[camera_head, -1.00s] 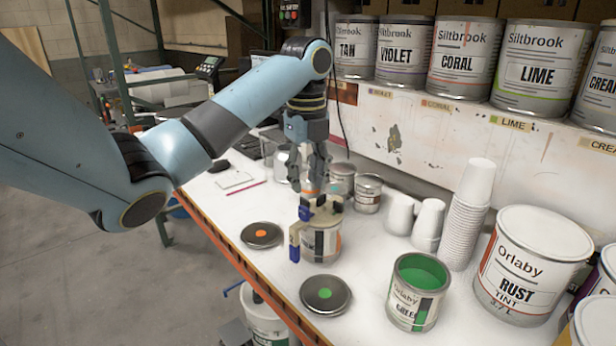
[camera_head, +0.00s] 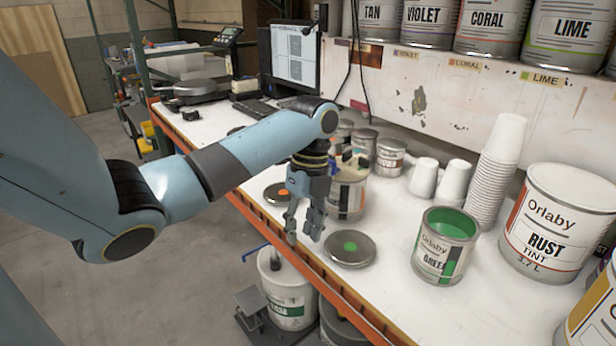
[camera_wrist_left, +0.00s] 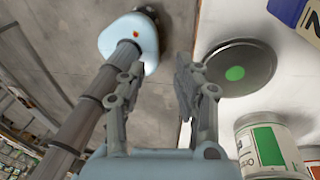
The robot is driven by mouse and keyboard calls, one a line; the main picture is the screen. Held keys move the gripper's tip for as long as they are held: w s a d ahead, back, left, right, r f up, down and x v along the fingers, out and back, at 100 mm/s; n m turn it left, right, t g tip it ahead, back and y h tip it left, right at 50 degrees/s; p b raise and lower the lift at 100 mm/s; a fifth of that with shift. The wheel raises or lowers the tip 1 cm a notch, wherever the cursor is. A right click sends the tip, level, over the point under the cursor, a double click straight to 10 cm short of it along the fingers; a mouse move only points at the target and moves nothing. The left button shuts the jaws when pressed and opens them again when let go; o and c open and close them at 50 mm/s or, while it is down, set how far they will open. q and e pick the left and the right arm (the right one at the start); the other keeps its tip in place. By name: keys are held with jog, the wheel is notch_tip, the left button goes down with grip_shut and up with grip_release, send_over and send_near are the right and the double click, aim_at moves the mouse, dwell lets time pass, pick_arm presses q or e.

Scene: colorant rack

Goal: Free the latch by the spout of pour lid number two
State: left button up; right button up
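A can (camera_head: 350,198) on the bench wears a tan pour lid (camera_head: 352,172) with a blue latch piece (camera_head: 333,169). My left arm hides part of it. No number is readable on the lid. A blue piece (camera_wrist_left: 286,10) shows at the top right of the left wrist view, beside part of a white label. My left gripper (camera_head: 303,232) points down at the bench's front edge, nearer than this can and apart from it. Its fingers are spread and empty, as the left wrist view shows too (camera_wrist_left: 158,75). My right gripper is not in view.
A grey disc with a green dot (camera_head: 350,247) lies right of the gripper. Another with an orange dot (camera_head: 277,193) lies behind it. An open green can (camera_head: 445,245), stacked cups (camera_head: 492,180) and a RUST can (camera_head: 556,228) stand to the right. A bucket (camera_head: 287,295) is below the bench.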

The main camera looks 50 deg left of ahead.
pick_arm(q)
jog(key=s+d+f+n+b, duration=0.1)
jog(key=s+f, duration=0.1)
jog(key=f, duration=0.4)
jog(key=s+f+b, duration=0.2)
jog(key=s+f, duration=0.1)
jog(key=f, duration=0.3)
jog(key=shift+d+n+g, duration=0.4)
jog(key=shift+f, duration=0.1)
